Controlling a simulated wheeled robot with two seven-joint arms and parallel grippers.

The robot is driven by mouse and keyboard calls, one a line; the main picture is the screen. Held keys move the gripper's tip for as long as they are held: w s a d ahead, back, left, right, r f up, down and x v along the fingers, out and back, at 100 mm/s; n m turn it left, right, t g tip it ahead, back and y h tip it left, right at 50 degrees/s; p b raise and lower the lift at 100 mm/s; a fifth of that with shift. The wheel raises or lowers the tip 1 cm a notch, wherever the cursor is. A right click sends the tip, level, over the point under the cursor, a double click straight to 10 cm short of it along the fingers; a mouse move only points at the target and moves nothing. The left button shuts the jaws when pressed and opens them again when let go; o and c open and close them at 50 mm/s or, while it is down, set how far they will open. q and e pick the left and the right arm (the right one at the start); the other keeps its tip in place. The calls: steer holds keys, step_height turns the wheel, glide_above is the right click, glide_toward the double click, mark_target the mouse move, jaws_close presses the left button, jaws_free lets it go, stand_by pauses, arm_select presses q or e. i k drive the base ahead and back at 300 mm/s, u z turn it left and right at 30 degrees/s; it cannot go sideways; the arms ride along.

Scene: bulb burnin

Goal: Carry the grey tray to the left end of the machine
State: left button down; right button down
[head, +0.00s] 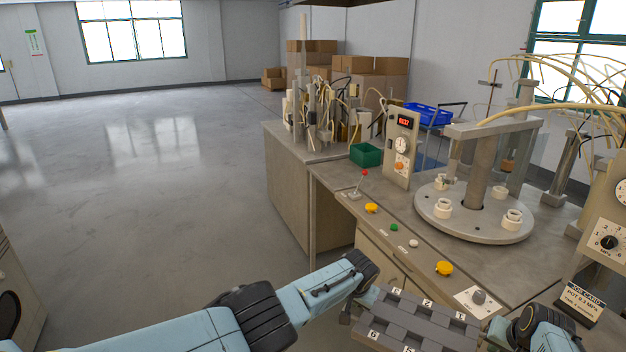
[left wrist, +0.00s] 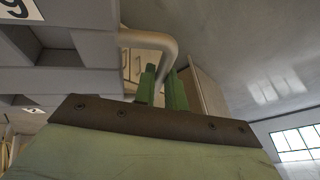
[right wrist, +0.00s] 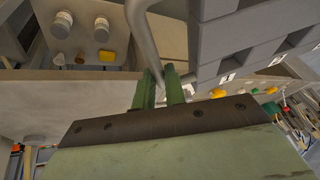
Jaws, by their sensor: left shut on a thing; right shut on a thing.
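The grey tray (head: 418,311) with numbered compartments is at the bottom of the head view, in front of the machine's bench (head: 400,235). Its near part is cut off by the frame edge. My left gripper (left wrist: 163,85) is shut on the tray's bar handle (left wrist: 150,38), seen in the left wrist view. My right gripper (right wrist: 160,88) is shut on the other bar handle (right wrist: 143,40), seen in the right wrist view. The two arms hold the tray between them. In the head view the fingertips are mostly hidden.
The machine has a round turntable (head: 475,228) with white sockets, a control box (head: 401,148) and yellow buttons (head: 444,268). A green bin (head: 366,155) stands farther back by a side bench (head: 300,185). Cardboard boxes (head: 375,85) are behind. Open floor (head: 150,190) lies to the left.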

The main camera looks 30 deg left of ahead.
mark_target(338, 175)
steer(key=u, duration=0.4)
steer(key=i, duration=0.75)
steer(key=u, duration=0.75)
steer(key=i, duration=2.25)
steer(key=z, duration=0.7)
steer(key=i, duration=0.45)
steer(key=z, duration=0.05)
